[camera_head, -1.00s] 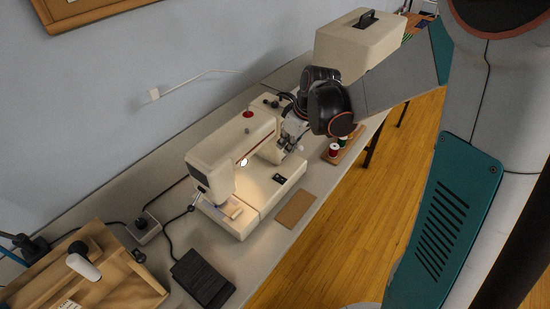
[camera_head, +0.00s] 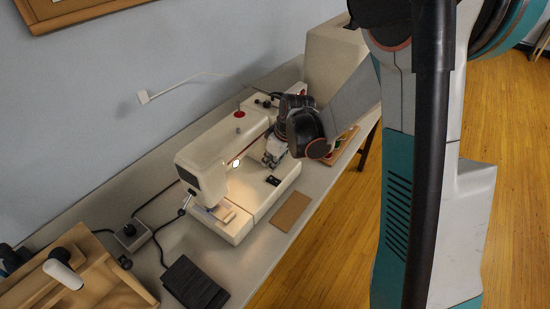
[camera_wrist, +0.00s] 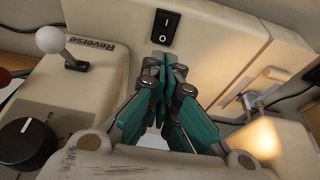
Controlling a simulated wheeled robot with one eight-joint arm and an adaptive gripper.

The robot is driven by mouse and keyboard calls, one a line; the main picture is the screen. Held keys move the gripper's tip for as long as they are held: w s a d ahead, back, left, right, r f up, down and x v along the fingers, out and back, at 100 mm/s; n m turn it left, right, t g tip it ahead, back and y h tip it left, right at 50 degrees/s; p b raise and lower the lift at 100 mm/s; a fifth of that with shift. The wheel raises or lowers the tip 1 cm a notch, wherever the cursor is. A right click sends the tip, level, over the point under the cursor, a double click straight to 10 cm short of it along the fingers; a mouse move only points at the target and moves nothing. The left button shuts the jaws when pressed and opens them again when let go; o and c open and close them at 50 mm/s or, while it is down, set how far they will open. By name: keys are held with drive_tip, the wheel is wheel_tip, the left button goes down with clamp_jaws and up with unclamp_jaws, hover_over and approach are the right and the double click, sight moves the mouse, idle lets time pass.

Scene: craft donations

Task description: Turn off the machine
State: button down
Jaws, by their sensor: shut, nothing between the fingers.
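The machine is a cream sewing machine (camera_head: 218,155) on the long table, with its lamp lit. A black rocker switch marked I and O (camera_wrist: 165,27) is on its base in the wrist view. The switch also shows as a small dark patch in the head view (camera_head: 273,180). My gripper (camera_wrist: 164,62) is shut and empty, its fingertips pointing toward the switch and just below it in the wrist view. I cannot tell whether they touch the machine. In the head view my gripper (camera_head: 270,163) is over the machine's bed, beside the switch.
The wrist view shows a white-knobbed lever marked Reverse (camera_wrist: 50,39) and a black dial (camera_wrist: 28,142) on the left. A black foot pedal (camera_head: 195,284), a brown mat (camera_head: 291,212) and a wooden box (camera_head: 100,290) lie near the machine. A beige case (camera_head: 330,62) stands behind.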

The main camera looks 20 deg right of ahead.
sight(268, 179)
drive_tip(key=shift+s+d+b+x, duration=0.15)
drive_tip(key=shift+b+x, duration=0.2)
drive_tip(key=shift+x, duration=0.65)
drive_tip(key=shift+s+d+b+x, duration=0.15)
drive_tip(key=shift+b+x, duration=0.2)
drive_tip(key=shift+x, duration=0.65)
drive_tip(key=shift+a+f, duration=0.1)
drive_tip(key=shift+f, duration=0.1)
drive_tip(key=shift+w+a+f+g+h, duration=0.2)
drive_tip(key=shift+f+g+h, duration=0.1)
drive_tip(key=shift+f+g, duration=0.15)
drive_tip(key=shift+s+d, duration=0.1)
drive_tip(key=shift+d, duration=0.05)
drive_tip(key=shift+s+d, duration=0.1)
drive_tip(key=shift+s, duration=0.05)
drive_tip(key=shift+s+d+r, duration=0.25)
drive_tip(key=shift+s+d, duration=0.1)
drive_tip(key=shift+s, duration=0.05)
